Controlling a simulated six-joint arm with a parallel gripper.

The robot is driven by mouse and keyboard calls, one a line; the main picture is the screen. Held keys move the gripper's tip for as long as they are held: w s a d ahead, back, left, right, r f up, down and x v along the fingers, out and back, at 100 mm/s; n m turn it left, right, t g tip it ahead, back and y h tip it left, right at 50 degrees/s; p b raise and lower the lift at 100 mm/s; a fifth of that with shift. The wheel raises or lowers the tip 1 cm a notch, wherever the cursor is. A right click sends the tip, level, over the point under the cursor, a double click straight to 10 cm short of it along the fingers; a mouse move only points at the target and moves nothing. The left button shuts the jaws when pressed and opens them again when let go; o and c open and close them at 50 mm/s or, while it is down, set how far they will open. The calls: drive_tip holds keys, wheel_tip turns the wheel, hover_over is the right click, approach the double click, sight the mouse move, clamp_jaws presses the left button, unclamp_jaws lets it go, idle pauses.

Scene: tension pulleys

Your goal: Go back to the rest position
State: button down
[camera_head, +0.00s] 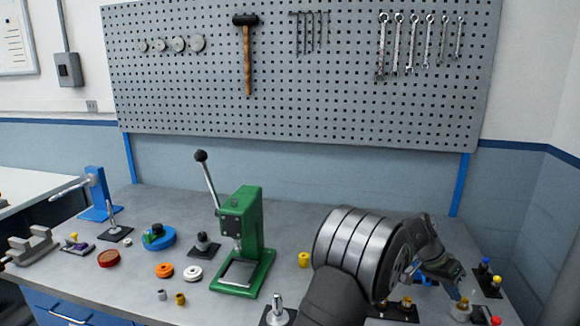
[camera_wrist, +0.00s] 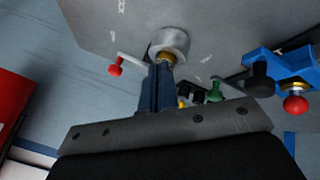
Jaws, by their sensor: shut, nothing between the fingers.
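My gripper (camera_head: 458,292) is at the right end of the bench, pointing down, with my arm reaching in from the front. In the wrist view its fingers (camera_wrist: 157,88) are together with nothing held between them. A round grey part with a brass collar (camera_wrist: 170,42) is just beyond the fingertips. I cannot tell whether they touch it. In the head view a brass and grey piece (camera_head: 462,309) stands right below the fingertips. My arm hides part of the bench's right side.
A green press (camera_head: 245,235) with a raised lever stands mid-bench. Blue and yellow knobs (camera_head: 486,270) are right of my gripper. Orange (camera_head: 164,270) and white rings (camera_head: 193,273) lie left. A blue fixture with a red ball (camera_wrist: 294,104) shows in the wrist view. A pegboard (camera_head: 290,95) hangs behind.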

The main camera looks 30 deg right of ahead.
drive_tip(key=w+a+r, duration=0.2)
drive_tip(key=w+r, duration=0.2)
drive_tip(key=shift+w+r, duration=0.3)
drive_tip(key=shift+r, duration=0.1)
drive_tip(key=c, duration=2.1)
unclamp_jaws()
